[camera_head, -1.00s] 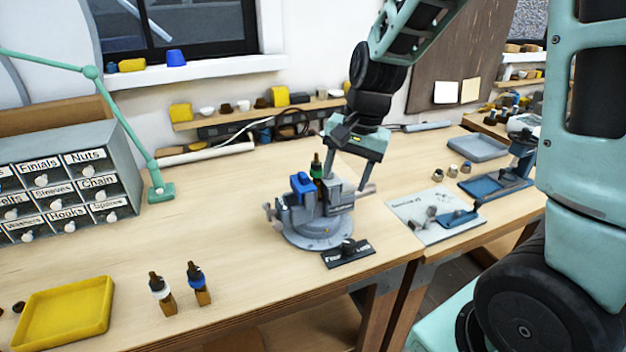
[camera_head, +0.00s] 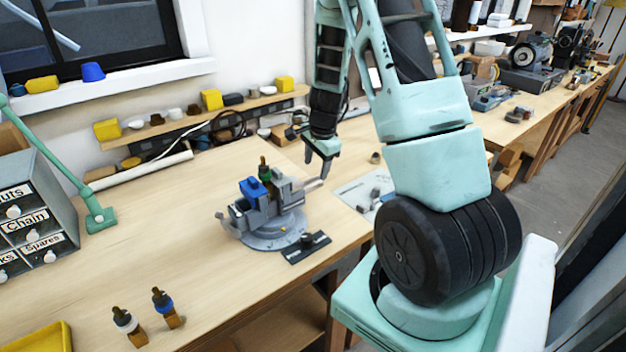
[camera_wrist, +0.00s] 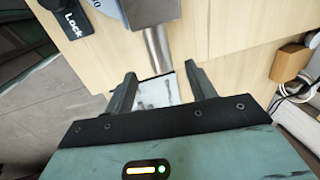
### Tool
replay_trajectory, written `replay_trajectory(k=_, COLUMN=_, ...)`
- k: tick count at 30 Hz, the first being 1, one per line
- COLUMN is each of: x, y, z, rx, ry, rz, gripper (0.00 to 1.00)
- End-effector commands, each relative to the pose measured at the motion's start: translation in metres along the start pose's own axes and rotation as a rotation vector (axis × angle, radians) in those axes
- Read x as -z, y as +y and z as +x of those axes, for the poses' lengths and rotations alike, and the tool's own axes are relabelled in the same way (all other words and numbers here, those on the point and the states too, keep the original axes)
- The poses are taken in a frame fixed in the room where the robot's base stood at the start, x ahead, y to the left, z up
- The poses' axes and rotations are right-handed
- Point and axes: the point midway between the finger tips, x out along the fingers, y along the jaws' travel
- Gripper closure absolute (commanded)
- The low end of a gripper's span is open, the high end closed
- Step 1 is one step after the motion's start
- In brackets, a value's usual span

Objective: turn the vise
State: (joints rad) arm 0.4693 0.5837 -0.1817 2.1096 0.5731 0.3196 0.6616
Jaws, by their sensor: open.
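The grey vise (camera_head: 268,216) stands on its round base on the wooden bench in the head view, with a blue block (camera_head: 253,188) and a dark-tipped green piece (camera_head: 265,172) at its top. A grey cylindrical bar (camera_head: 313,184) sticks out on its right side. Whether a finger touches the bar cannot be told.
A black label plate (camera_head: 306,247) lies before the vise; the wrist view shows "Lock" on it (camera_wrist: 68,18). Two small dropper-like pieces (camera_head: 166,306) stand at the front. A white sheet (camera_head: 362,192) with parts lies right of the vise.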

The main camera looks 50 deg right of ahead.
Motion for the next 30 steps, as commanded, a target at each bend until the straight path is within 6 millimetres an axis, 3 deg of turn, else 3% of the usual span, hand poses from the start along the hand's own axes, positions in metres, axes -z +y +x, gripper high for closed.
replay_trajectory(k=3, x=0.000, y=0.001, z=0.024, rx=-0.004, ry=-0.002, rz=0.002, gripper=0.44)
replay_trajectory(k=9, x=0.000, y=0.001, z=0.053, rx=-0.003, ry=-0.002, rz=0.000, gripper=0.44)
replay_trajectory(k=15, x=0.000, y=0.000, z=0.065, rx=0.000, ry=-0.001, rz=-0.001, gripper=0.44)
replay_trajectory(k=24, x=0.000, y=0.000, z=0.067, rx=0.001, ry=0.000, rz=-0.001, gripper=0.44)
replay_trajectory(k=30, x=-0.001, y=0.000, z=0.067, rx=0.001, ry=-0.001, rz=-0.001, gripper=1.00)
